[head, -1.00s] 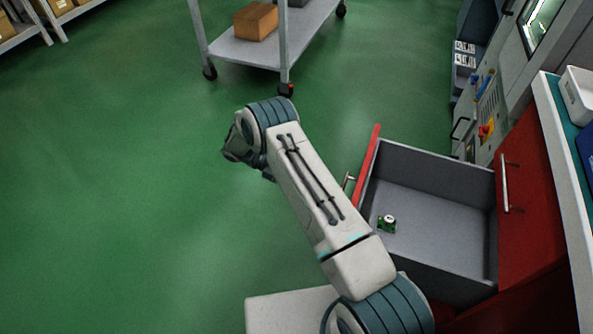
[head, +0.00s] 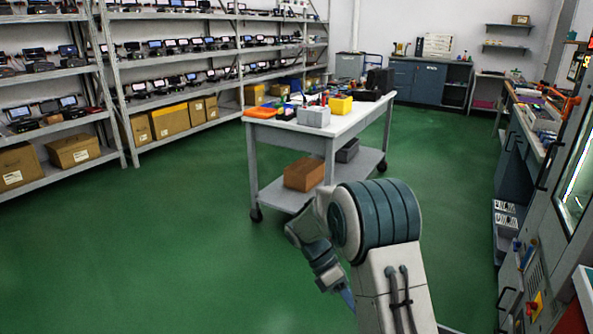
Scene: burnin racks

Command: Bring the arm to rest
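My arm (head: 378,235) rises from the bottom of the head view, bent at a blue-grey ribbed joint. Its wrist part hangs down to the left of that joint. The end of my gripper (head: 347,299) is only partly seen, near the bottom, and is half hidden behind my own arm. Its fingers cannot be made out clearly, and no object shows in it.
A white cart (head: 352,119) with bins and a brown box (head: 304,174) on its lower shelf stands just beyond my arm. Racks (head: 119,85) with small devices line the left wall. A machine (head: 560,210) stands close on the right. Green floor is free at left.

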